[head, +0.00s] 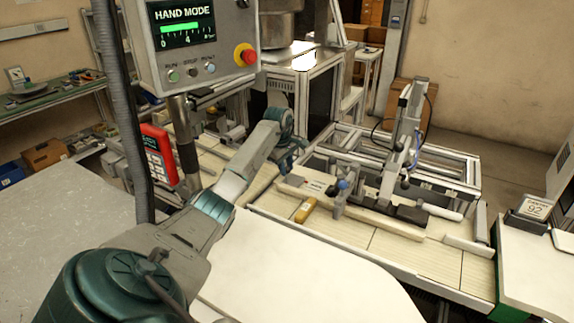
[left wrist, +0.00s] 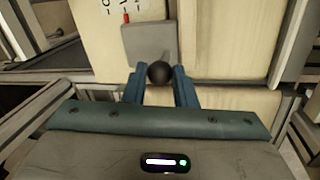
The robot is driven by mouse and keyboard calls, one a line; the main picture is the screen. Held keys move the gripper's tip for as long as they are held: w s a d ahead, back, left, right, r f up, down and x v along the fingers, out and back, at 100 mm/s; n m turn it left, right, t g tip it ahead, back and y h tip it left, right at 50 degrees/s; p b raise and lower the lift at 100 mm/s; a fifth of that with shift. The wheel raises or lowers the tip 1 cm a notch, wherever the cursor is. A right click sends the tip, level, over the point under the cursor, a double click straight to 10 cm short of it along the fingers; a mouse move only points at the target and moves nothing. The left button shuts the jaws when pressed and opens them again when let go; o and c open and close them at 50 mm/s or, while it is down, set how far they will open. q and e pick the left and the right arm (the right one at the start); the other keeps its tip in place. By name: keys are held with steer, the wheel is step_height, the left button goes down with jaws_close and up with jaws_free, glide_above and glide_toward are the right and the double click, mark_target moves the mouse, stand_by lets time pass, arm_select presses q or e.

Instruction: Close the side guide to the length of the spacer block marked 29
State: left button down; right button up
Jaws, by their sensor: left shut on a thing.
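My left gripper (head: 290,160) reaches over the far left side of the conveyor. In the left wrist view its blue fingers (left wrist: 162,86) are shut on a round black knob (left wrist: 162,72). The knob sits at the near end of a grey plate (left wrist: 148,42), beside a printed scale (left wrist: 130,8) with a red pointer (left wrist: 126,17). A light rail, which looks like the side guide (head: 300,190), runs along the conveyor. A yellow block (head: 305,210) lies on the belt near it; its marking is unreadable. I cannot tell whether it is the spacer block. My right gripper is not in view.
A control box (head: 190,45) reads HAND MODE. A red handheld device (head: 158,155) hangs at the left. A grey post mechanism (head: 400,140) stands over the conveyor (head: 400,250). A sign reading 92 (head: 535,207) stands at the right. The near belt is mostly clear.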

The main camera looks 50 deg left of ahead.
arm_select(q)
steer(key=c, duration=1.2)
jaws_free()
steer(key=shift+r, duration=0.1)
steer(key=shift+r+b, duration=0.3)
steer(key=shift+r, duration=0.05)
steer(key=r+b, duration=0.1)
steer(key=r, duration=0.2)
steer(key=s+r, duration=0.1)
steer(key=r, duration=0.2)
steer(key=s+r+b, duration=0.1)
steer(key=r, duration=0.2)
steer(key=shift+d+r+b, duration=0.15)
steer(key=shift+r+b, duration=0.15)
steer(key=shift+r, duration=0.05)
steer(key=shift+f, duration=0.1)
